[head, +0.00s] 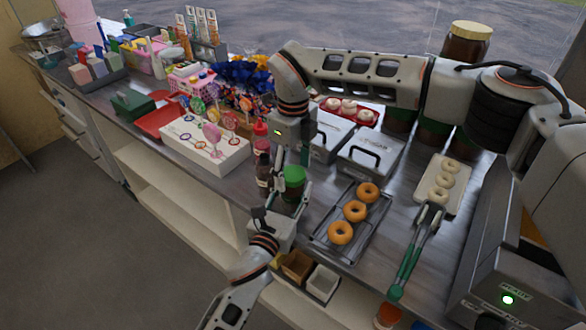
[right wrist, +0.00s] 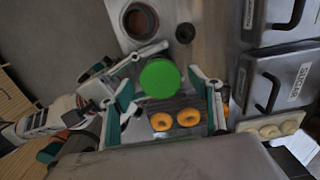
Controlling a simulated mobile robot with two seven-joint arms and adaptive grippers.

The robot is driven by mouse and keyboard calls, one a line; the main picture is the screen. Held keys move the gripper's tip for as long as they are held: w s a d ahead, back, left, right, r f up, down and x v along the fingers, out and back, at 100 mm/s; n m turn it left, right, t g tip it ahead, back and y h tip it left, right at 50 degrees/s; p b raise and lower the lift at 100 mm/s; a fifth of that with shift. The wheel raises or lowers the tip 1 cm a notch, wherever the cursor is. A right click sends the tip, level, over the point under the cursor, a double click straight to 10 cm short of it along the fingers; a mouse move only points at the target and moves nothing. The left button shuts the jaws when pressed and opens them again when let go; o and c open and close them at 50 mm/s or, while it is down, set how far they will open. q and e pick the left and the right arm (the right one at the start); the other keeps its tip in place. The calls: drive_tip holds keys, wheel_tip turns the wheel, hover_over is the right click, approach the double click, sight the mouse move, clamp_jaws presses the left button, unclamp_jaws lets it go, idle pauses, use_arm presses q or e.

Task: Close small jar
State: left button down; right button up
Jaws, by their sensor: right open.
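The small jar (head: 290,197) stands on the metal counter, mostly hidden behind gripper parts. A green lid (head: 293,173) shows at its top; I cannot tell whether it is fully seated. My right gripper (head: 292,187) points down around the lid. In the right wrist view the lid (right wrist: 160,78) sits between the open right fingers (right wrist: 168,95), with gaps at both sides. My left gripper (head: 275,212) is low beside the jar, and also shows left of the lid in the right wrist view (right wrist: 118,68). Whether its fingers grip the jar is hidden.
Sauce bottles (head: 263,170) stand close left of the jar. A doughnut tray (head: 320,243) lies right of it, near the front edge. Metal tins (head: 366,158) are behind. A white lollipop stand (head: 215,165) is left. Tongs (head: 412,255) lie further right.

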wheel_tip(320, 180, up, 12)
idle(0.5)
use_arm(q)
drive_tip(key=c, duration=1.2)
unclamp_jaws()
drive_tip(key=v, duration=1.2)
